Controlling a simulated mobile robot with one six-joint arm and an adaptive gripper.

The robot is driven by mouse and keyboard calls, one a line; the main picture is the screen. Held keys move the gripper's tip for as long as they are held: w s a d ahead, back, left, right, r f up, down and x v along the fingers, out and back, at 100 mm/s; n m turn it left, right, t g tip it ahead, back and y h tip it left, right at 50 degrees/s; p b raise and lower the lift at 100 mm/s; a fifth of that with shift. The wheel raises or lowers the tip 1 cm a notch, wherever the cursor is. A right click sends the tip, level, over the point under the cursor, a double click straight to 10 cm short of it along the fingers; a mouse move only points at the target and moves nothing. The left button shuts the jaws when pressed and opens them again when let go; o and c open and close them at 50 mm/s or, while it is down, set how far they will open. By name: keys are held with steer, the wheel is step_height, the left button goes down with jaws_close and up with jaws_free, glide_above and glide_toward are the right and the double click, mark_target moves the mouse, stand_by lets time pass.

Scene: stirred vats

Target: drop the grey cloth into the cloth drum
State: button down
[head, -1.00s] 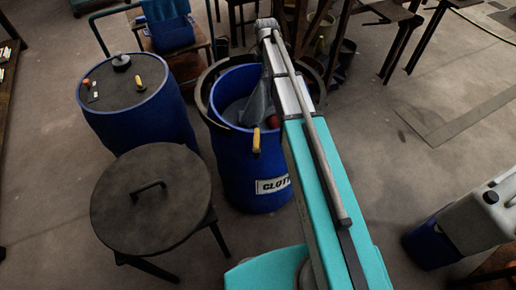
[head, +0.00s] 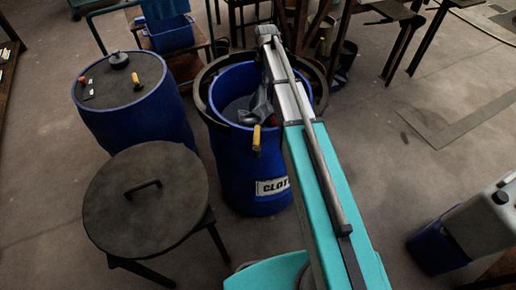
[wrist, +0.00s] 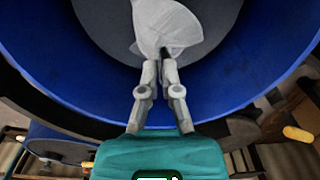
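The grey cloth (wrist: 170,25) shows pale in the wrist view, bunched at my fingertips and spread out beyond them. My gripper (wrist: 161,62) has its two fingers almost together, pinching the near edge of the cloth. The cloth drum (head: 245,165) is an open blue drum with a white label. In the head view the cloth (head: 261,106) is inside the drum's mouth, below the end of my arm. The drum's blue inner wall (wrist: 60,60) surrounds the cloth in the wrist view. Whether the cloth touches the grey bottom I cannot tell. My arm hides the drum's right side.
A yellow-handled thing (head: 256,138) is at the drum's front rim. A closed blue drum (head: 135,105) stands to the left, with small items on its lid. A round dark lid (head: 146,197) lies on a stand in front. A grey canister (head: 485,225) is at right.

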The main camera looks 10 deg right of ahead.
steer(key=c, duration=0.8)
jaws_free()
steer(key=shift+o, duration=0.3)
steer(key=o, duration=0.6)
steer(key=shift+c, duration=0.2)
steer(key=shift+o, duration=0.9)
steer(key=shift+r, duration=0.15)
step_height(320, 180, up, 5)
steer(key=p, duration=0.5)
steer(key=shift+r+p, duration=0.15)
steer(key=shift+p, duration=0.15)
